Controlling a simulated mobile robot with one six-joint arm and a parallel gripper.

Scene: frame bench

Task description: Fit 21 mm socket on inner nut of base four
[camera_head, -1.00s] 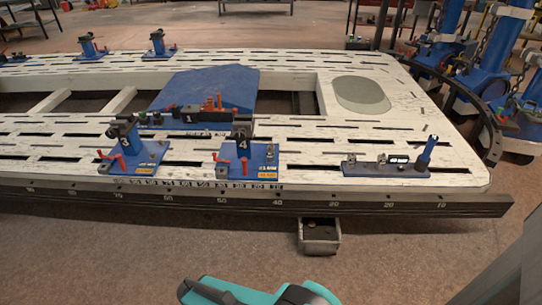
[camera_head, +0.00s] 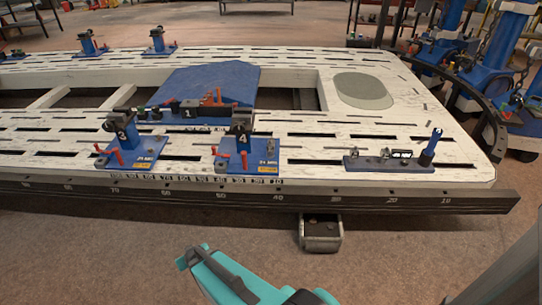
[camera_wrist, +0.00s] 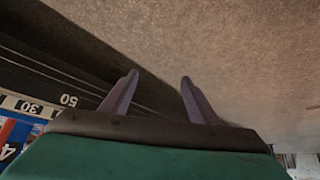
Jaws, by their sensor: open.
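Base four (camera_head: 249,167) is a blue plate with an upright marked 4, red handles at its left and a small light nut (camera_head: 270,148) at its right. It stands on the white slotted bench; which nut is the inner one is unclear. A blue holder (camera_head: 390,166) to the right carries small socket-like parts and a blue post; their sizes are unreadable. My gripper (camera_head: 190,257) is in front of the bench, apart from base four. In the wrist view its two fingers (camera_wrist: 157,90) are spread, with nothing between them. Part of base four (camera_wrist: 10,145) shows at that view's lower left.
Base three (camera_head: 131,153) stands left of base four, and a block marked 1 (camera_head: 190,110) lies behind. The bench's dark front rail (camera_head: 330,198) carries a number scale. The front floor is mostly clear.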

